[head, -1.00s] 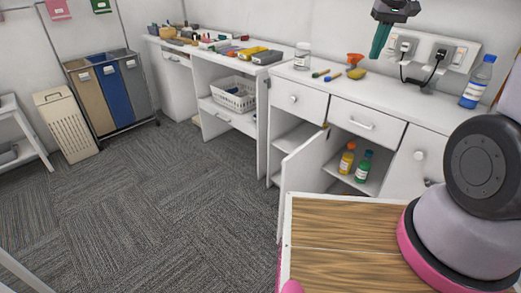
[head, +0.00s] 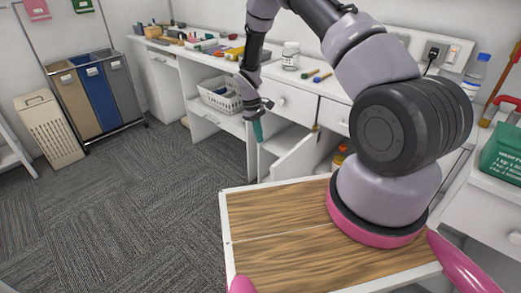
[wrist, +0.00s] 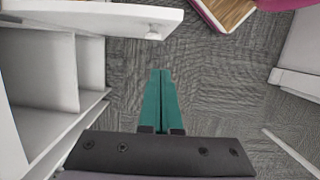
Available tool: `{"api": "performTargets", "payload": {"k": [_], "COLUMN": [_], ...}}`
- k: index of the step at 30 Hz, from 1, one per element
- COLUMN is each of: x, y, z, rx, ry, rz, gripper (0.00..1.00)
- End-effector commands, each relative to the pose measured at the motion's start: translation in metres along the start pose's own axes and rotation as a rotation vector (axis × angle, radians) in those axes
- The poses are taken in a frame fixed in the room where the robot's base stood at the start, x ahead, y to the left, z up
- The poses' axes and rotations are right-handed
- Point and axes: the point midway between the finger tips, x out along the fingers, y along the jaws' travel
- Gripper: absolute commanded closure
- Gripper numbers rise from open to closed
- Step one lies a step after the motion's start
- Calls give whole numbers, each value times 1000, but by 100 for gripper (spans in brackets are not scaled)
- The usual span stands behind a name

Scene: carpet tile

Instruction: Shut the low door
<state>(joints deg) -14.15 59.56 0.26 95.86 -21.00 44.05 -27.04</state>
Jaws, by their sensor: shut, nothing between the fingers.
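The low door (head: 293,158) is a white cabinet door, hinged at the counter front and swung open toward my body. In the wrist view the door (wrist: 90,17) crosses the top left, with a small knob (wrist: 153,36) near its free end. My gripper (head: 258,131) has teal fingers pressed together and empty, pointing down. It is on the knob side of the door, and in the wrist view the fingertips (wrist: 161,73) show a gap of carpet between them and the door. My arm hides part of the cabinet opening.
An orange bottle (head: 340,157) shows partly inside the open cabinet. Left of the door is an open shelf bay with a white basket (head: 220,95). Sorting bins (head: 95,92) stand at the far left. The carpet (head: 130,200) between is clear.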

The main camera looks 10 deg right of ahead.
Motion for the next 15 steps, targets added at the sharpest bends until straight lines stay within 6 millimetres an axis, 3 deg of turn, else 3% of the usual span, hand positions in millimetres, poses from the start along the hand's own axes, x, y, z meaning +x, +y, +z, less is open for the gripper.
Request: {"api": "performTargets", "payload": {"k": [15], "x": [97], "y": [0], "z": [3], "rx": [3], "ry": [-2], "rz": [-1], "gripper": [100]}}
